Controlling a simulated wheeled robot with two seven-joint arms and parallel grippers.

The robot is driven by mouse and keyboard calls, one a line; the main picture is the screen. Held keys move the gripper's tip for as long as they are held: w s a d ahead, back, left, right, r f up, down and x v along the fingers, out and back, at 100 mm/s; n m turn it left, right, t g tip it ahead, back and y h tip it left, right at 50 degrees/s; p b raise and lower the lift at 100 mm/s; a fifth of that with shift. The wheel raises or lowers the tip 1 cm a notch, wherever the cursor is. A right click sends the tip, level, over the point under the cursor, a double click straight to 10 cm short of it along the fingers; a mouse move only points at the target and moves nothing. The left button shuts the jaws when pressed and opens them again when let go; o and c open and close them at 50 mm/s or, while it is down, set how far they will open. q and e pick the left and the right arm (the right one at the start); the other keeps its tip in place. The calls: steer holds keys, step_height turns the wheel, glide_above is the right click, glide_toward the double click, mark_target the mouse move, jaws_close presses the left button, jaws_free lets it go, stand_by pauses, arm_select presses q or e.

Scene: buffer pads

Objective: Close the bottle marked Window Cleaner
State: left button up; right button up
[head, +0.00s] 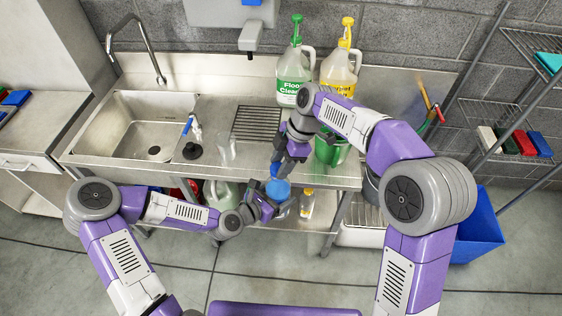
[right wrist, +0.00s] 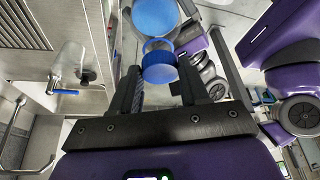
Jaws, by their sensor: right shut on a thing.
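A bottle with a blue body (head: 278,189) is in front of the counter edge in the head view. Its blue body also shows at the top of the right wrist view (right wrist: 155,14). Its label cannot be read. My left gripper (head: 272,208) is at the bottle and appears shut on it, partly hidden. My right gripper (head: 276,166) is above the bottle, pointing down, shut on a blue cap (right wrist: 159,67). The cap lies between its fingers, in line with the bottle. I cannot tell whether cap and bottle touch.
The steel counter (head: 210,164) carries a clear glass (head: 226,147), a sink at left, a green-labelled jug (head: 293,78) and a yellow-labelled jug (head: 338,70) at the back. More bottles stand on the shelf below. A blue bin (head: 478,225) is at right.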

steer(key=shift+f, duration=0.55)
